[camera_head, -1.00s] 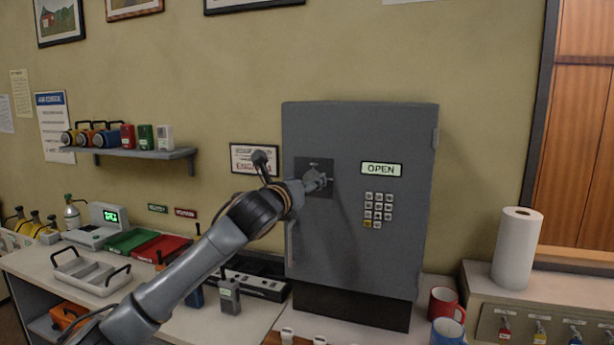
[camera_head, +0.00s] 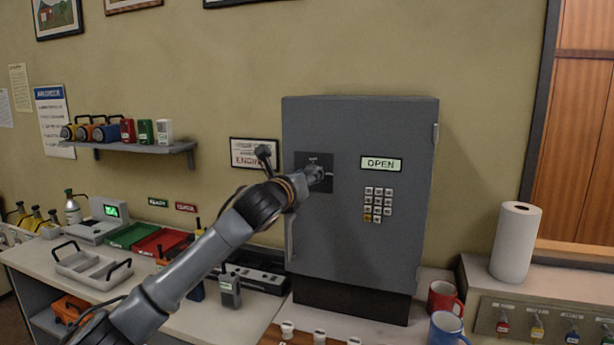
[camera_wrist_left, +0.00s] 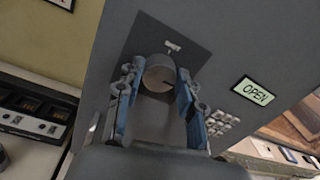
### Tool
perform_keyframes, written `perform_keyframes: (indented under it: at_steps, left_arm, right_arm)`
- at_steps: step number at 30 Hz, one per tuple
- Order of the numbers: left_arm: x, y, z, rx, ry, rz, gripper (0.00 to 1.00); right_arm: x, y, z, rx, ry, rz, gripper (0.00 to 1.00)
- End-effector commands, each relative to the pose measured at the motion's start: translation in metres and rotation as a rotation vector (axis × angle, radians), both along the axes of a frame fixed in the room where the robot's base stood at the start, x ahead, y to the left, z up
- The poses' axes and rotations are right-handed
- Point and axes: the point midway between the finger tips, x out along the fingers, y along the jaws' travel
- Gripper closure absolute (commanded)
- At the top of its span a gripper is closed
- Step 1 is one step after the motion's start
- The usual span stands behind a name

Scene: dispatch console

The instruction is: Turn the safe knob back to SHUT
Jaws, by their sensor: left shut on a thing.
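The grey safe (camera_head: 350,245) stands on the counter with its door front facing me. Its display (camera_head: 381,164) reads OPEN, and it also shows in the left wrist view (camera_wrist_left: 254,93). The round grey knob (camera_wrist_left: 160,73) sits on a dark square plate (camera_wrist_left: 192,45), with a small label above it. My left gripper (camera_head: 316,174) is at the knob and hides most of it in the head view. In the left wrist view its two fingers (camera_wrist_left: 158,88) are on either side of the knob, shut on it. My right gripper is not in view.
A keypad (camera_head: 378,204) is on the safe door right of the knob. A red mug (camera_head: 441,297) and a blue mug (camera_head: 446,328) stand right of the safe. A paper roll (camera_head: 515,241) is farther right. Radios (camera_head: 229,290) and trays (camera_head: 90,268) are on the left counter.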

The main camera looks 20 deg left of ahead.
Motion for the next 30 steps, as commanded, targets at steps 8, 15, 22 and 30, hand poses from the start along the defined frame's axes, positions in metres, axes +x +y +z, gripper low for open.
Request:
perform_keyframes:
  at_steps: [8,15,22,30]
  left_arm:
    - [0.000,0.000,0.001,-0.118,0.006,-0.001,0.94]
    - [0.000,0.001,0.001,-0.322,0.013,0.000,0.94]
    - [0.000,0.001,-0.001,-0.542,0.020,0.000,0.94]
    - [0.000,0.002,-0.003,-0.799,0.029,0.001,0.94]
  right_arm:
    - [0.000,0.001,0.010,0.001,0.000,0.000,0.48]
    - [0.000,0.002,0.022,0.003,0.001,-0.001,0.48]
    - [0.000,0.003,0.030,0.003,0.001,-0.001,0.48]
    - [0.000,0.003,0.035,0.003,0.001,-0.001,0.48]
